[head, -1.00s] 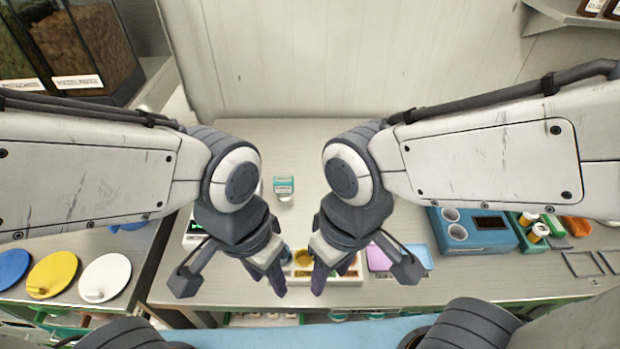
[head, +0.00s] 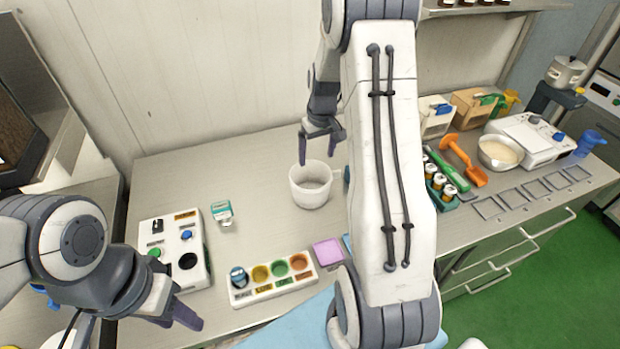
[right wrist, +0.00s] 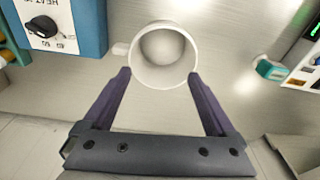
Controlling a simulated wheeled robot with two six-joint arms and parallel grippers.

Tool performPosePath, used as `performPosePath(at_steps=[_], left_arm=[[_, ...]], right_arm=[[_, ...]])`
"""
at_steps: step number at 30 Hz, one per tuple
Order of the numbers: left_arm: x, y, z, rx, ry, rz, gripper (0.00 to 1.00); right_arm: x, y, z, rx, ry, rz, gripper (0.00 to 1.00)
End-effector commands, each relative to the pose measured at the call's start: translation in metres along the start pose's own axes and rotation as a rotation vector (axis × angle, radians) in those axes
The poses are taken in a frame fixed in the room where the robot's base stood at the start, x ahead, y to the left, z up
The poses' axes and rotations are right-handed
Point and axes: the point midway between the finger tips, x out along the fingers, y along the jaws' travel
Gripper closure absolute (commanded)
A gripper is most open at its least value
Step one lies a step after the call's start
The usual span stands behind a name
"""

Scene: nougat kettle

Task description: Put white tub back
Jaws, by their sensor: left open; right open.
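The white tub (head: 310,190) stands upright on the counter towards the back; in the right wrist view its round open rim (right wrist: 135,62) lies just ahead of the fingertips. My right gripper (head: 322,150) is open and empty above the tub in the head view. In the right wrist view the fingers (right wrist: 159,74) straddle the near edge of the tub, but I cannot tell if they are at its height. My left gripper (head: 180,315) is open and empty over the counter's front left. My right arm hides part of the counter right of the tub.
A white control box (head: 172,255) and a small teal-labelled container (head: 222,213) are left of the tub. A tray with coloured round wells (head: 272,281) is in front. A blue device with a knob (right wrist: 75,22) is near the tub. A metal bowl (head: 499,153) stands far right.

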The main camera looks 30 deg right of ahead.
Motion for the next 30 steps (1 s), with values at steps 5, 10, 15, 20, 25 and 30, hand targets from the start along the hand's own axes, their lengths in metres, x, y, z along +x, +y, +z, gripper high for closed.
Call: performPosePath(at_steps=[5,10,15,20,25,30], left_arm=[[-0.008,0.001,0.000,0.000,0.000,0.000,0.56],[-0.017,0.001,-0.001,0.001,0.000,0.000,0.56],[-0.024,0.002,-0.001,0.003,0.000,0.000,0.56],[-0.027,0.002,-0.001,0.003,0.000,0.000,0.56],[-0.043,0.003,-0.002,0.006,0.000,0.000,0.56],[-0.055,0.004,-0.003,0.007,0.000,0.000,0.56]], right_arm=[[0.018,0.059,0.001,0.081,0.003,0.017,0.09],[0.041,0.066,0.002,0.090,0.000,0.018,0.09],[0.064,0.066,0.001,0.089,0.003,0.019,0.09],[0.073,0.066,0.000,0.088,0.004,0.020,0.09],[0.088,0.067,-0.001,0.088,0.001,0.018,0.09],[0.110,0.069,-0.002,0.089,0.002,0.018,0.09]])
